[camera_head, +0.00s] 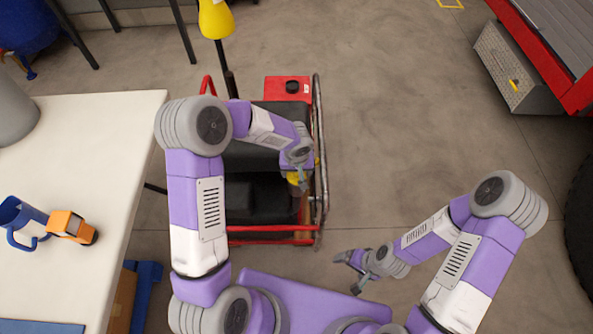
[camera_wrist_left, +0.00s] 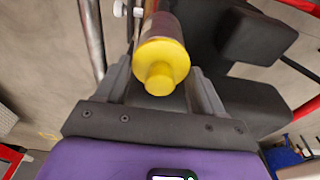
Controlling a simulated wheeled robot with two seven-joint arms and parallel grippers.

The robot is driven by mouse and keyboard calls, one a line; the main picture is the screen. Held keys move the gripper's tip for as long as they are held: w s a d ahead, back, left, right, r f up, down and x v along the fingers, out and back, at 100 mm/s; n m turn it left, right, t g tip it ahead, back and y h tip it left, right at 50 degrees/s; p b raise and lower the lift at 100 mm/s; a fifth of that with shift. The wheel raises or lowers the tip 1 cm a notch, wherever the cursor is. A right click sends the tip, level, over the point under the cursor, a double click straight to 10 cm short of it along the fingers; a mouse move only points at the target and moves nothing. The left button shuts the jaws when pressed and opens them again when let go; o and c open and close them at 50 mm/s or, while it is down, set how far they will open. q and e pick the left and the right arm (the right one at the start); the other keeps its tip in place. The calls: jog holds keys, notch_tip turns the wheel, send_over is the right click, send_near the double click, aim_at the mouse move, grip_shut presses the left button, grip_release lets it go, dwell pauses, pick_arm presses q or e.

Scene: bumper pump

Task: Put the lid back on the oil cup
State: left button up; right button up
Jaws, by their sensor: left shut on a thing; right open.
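The yellow lid (camera_wrist_left: 162,62), with a round knob on top, is between the fingers of my left gripper (camera_wrist_left: 160,75), which is shut on it. In the head view the lid (camera_head: 293,178) shows as a small yellow patch beside my left gripper (camera_head: 298,182). The brownish oil cup (camera_wrist_left: 163,25) lies directly behind the lid in the left wrist view, in line with it. Whether the lid is fully seated is hidden. My right gripper (camera_head: 352,272) is open and empty, right of the pump and away from the cup.
The black pump (camera_head: 255,200) sits in a red frame (camera_head: 270,240) with an upright metal rail (camera_head: 318,130) close to my left gripper.

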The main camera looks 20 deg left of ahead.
pick_arm(q)
jog(key=shift+b, duration=0.35)
dwell(0.3)
dwell(0.4)
jog(key=o, duration=1.1)
jog(key=shift+r, duration=0.1)
jog(key=shift+r+p, duration=2.15)
jog(key=shift+r, duration=1.25)
grip_shut()
